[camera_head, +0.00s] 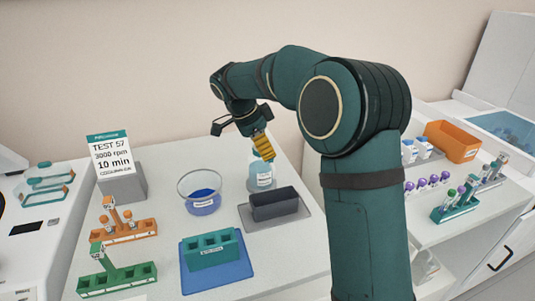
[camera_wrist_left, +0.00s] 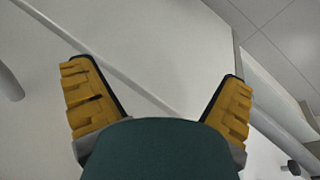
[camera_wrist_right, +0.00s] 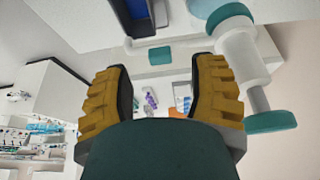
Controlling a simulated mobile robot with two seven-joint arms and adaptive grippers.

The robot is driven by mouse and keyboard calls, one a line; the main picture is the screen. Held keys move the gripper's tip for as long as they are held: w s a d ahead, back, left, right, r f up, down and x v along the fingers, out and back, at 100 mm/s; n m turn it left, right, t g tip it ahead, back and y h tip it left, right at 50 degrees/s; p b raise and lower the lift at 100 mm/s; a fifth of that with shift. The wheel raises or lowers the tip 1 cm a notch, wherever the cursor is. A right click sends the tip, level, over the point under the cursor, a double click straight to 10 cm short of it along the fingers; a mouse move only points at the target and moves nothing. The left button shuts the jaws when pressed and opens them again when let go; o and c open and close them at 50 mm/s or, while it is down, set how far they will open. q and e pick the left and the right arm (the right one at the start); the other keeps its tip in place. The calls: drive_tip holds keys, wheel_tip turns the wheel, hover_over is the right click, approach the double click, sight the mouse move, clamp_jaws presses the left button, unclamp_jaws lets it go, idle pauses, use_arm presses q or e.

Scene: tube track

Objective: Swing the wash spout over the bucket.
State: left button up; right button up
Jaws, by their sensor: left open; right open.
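A clear round bowl with blue liquid (camera_head: 203,202), which looks like the bucket, stands on the white bench in the head view. A clear bottle with blue liquid (camera_head: 261,182) stands to its right, its upper part covered by my right gripper (camera_head: 244,136). I cannot make out a wash spout for certain. My right gripper is open and empty, above and behind the bowl and bottle; I cannot tell whether it touches the bottle. Its spread fingers also show in the right wrist view (camera_wrist_right: 160,85). My left gripper (camera_wrist_left: 160,82) is open and empty, facing plain pale surfaces.
A dark block on a grey tray (camera_head: 273,205), a teal rack on a blue mat (camera_head: 215,279), and orange (camera_head: 130,234) and green (camera_head: 118,282) tube racks stand nearby. A sign (camera_head: 110,152) stands at back left. An orange bin (camera_head: 452,142) is right. My right arm hides the middle.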

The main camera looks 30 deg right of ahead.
drive_tip(key=s+v, duration=0.1)
drive_tip(key=v, duration=0.7)
drive_tip(key=shift+w+a+r, duration=0.15)
drive_tip(key=shift+w+r, duration=0.15)
drive_tip(key=shift+w, duration=0.2)
